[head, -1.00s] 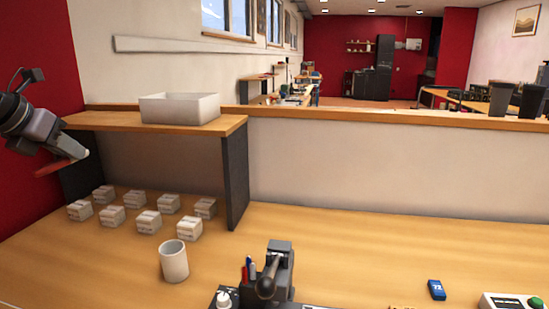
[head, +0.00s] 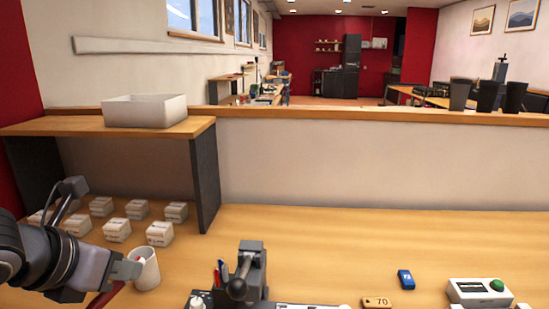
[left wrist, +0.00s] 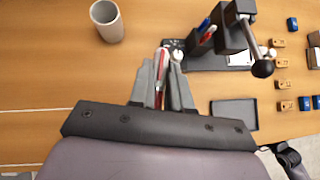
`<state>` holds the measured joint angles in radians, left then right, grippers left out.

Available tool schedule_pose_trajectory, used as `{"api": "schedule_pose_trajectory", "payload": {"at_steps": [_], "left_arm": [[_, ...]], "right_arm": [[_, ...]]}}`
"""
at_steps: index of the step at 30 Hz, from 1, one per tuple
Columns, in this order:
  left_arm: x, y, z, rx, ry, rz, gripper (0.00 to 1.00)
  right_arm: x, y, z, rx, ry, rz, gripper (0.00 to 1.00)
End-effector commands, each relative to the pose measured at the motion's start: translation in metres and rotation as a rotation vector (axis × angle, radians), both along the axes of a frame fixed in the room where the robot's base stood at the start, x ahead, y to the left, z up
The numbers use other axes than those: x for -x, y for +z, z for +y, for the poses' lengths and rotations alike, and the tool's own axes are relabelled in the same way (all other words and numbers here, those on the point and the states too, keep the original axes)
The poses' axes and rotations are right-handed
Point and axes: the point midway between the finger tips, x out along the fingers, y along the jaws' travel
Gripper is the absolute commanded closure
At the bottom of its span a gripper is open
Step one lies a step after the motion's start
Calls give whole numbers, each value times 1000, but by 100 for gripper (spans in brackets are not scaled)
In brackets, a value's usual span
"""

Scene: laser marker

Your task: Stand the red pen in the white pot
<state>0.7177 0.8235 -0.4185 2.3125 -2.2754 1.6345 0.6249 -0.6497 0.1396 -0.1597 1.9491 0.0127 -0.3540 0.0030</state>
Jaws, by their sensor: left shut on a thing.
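The white pot (head: 149,272) stands upright on the wooden table, left of the middle, partly behind my left gripper in the head view. It also shows in the left wrist view (left wrist: 107,22), with nothing seen standing in it. My left gripper (head: 128,267) is low in front of the pot. It is shut on the red pen (head: 104,298), which slants down to the left in the head view. In the left wrist view the pen (left wrist: 160,88) lies between the fingers (left wrist: 165,72), apart from the pot.
A black lever device (head: 246,275) with a blue and a red pen stands right of the pot. Several small boxes (head: 159,233) sit under a wooden shelf (head: 60,127) bearing a white bin (head: 145,111).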

Motion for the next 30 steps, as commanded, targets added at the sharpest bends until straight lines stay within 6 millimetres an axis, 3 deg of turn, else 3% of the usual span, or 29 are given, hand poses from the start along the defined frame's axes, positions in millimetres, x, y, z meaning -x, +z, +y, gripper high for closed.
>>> {"api": "schedule_pose_trajectory", "payload": {"at_steps": [6,17,23,30], "left_arm": [[23,-7,-17,-1,-16,2,100],[21,-9,-15,-2,-11,1,100],[-10,-12,12,-2,18,2,100],[-60,-7,72,-4,71,1,100]], "right_arm": [[0,0,0,0,0,0,57],[0,-2,0,0,0,0,57],[0,-12,0,-1,0,1,57],[-1,-28,1,-5,-1,2,57]]}}
